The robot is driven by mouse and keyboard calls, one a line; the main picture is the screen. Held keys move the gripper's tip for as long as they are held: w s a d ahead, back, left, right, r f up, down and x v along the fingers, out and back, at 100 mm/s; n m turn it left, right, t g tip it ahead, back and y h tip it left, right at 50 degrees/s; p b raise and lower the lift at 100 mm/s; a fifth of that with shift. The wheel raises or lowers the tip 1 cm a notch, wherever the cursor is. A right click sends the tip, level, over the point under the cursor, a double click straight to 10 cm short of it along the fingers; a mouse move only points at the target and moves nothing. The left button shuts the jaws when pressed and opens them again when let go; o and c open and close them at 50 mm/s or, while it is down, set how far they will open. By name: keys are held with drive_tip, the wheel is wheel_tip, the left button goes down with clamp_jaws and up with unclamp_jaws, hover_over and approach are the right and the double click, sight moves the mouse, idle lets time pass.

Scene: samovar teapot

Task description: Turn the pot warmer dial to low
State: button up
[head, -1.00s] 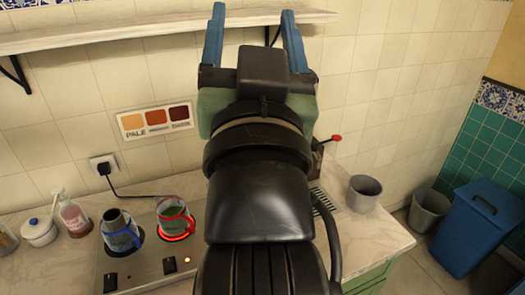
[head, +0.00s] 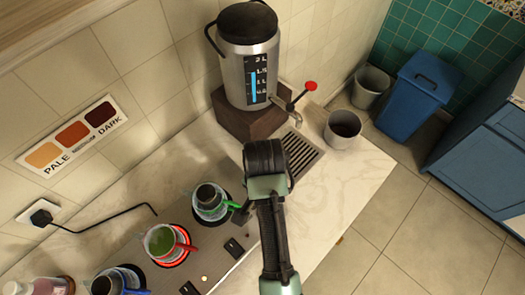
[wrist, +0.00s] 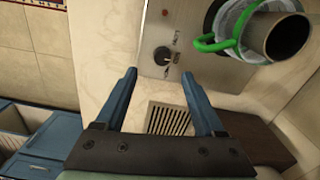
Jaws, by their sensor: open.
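The pot warmer (head: 140,215) is a metal panel along the counter with several pots on it. A black dial (head: 234,247) sits in front of the green-handled pot (head: 210,200), and another black dial (head: 190,288) sits further left. In the wrist view, a dial (wrist: 163,56) with a pale mark lies just beyond and between the fingertips, apart from them; the green handle (wrist: 215,45) is to its right. My gripper (wrist: 158,77) is open and empty. In the head view my arm largely hides it. The dial's setting is too small to read.
A red-handled pot (head: 163,241) stands on a glowing red ring; a blue-handled pot (head: 118,282) is at lower left. The samovar (head: 248,75) stands on a brown block behind a drain grate (head: 300,157). A grey cup (head: 342,128) is at right. The front counter is clear.

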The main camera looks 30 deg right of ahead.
drive_tip(key=f, duration=0.8)
drive_tip(key=shift+w+f, duration=0.15)
drive_tip(key=shift+w, duration=0.05)
clamp_jaws()
